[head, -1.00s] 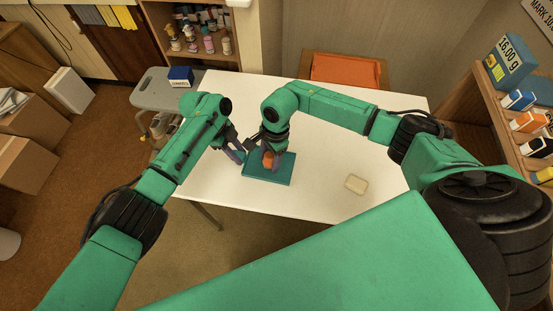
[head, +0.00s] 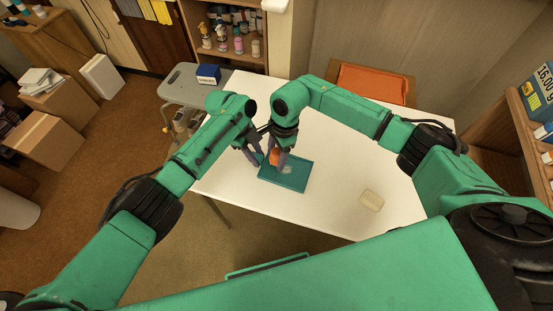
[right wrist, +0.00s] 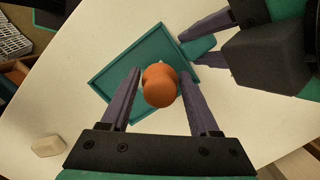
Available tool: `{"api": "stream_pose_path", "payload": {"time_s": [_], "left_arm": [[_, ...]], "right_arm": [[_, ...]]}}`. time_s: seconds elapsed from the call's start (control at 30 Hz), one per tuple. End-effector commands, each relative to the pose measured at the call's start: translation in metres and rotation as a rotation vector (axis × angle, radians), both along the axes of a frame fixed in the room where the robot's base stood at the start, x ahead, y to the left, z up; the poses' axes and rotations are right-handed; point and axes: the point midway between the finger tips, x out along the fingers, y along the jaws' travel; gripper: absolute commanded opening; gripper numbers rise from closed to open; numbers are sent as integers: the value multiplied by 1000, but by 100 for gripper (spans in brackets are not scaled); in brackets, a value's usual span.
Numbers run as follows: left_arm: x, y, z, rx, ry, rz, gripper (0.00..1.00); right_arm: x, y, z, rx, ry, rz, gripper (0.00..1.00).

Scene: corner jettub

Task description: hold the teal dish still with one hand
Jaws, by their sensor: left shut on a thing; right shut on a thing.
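The teal dish (head: 296,182) is a shallow square tray with a low rim, lying on the white table; it also shows in the right wrist view (right wrist: 118,68). My left gripper (head: 255,159) is at the dish's left side in the head view. In the right wrist view its fingers (right wrist: 197,46) are shut on a teal tab at the dish's edge. My right gripper (head: 279,161) is over the dish, shut on a rounded orange thing (right wrist: 160,86). The orange thing's underside is hidden. A pale patch (head: 287,169) shows on the dish floor.
A cream block (head: 371,200) lies on the white table (head: 330,210), right of the dish. A grey stool (head: 186,86) with a blue box (head: 208,74) stands beyond the table's left end. The table's right half is mostly clear.

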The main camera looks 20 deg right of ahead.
Motion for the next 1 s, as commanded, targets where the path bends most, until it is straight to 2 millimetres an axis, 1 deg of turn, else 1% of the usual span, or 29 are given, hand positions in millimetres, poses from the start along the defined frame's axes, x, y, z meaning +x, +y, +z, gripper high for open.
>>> {"api": "stream_pose_path", "payload": {"time_s": [0.03,0.2,0.3,0.57,0.67,0.8,0.9,1.0], "left_arm": [[-1,1,-2,3,3,2,0],[-1,1,-2,3,3,2,0],[-1,1,-2,2,1,1,0],[0,1,-2,2,1,1,0],[0,1,-2,2,1,2,0],[0,1,-2,3,0,2,0],[0,1,-1,3,0,2,0],[0,1,-1,2,-1,2,0]], "right_arm": [[1,0,7,1,-3,0,17],[1,0,26,0,-2,0,17],[0,0,30,1,0,0,17],[0,0,32,1,-1,0,17],[1,0,40,0,-1,0,17],[0,0,56,0,-1,1,17],[0,0,60,0,-1,-1,17],[0,0,60,0,0,-1,17]]}}
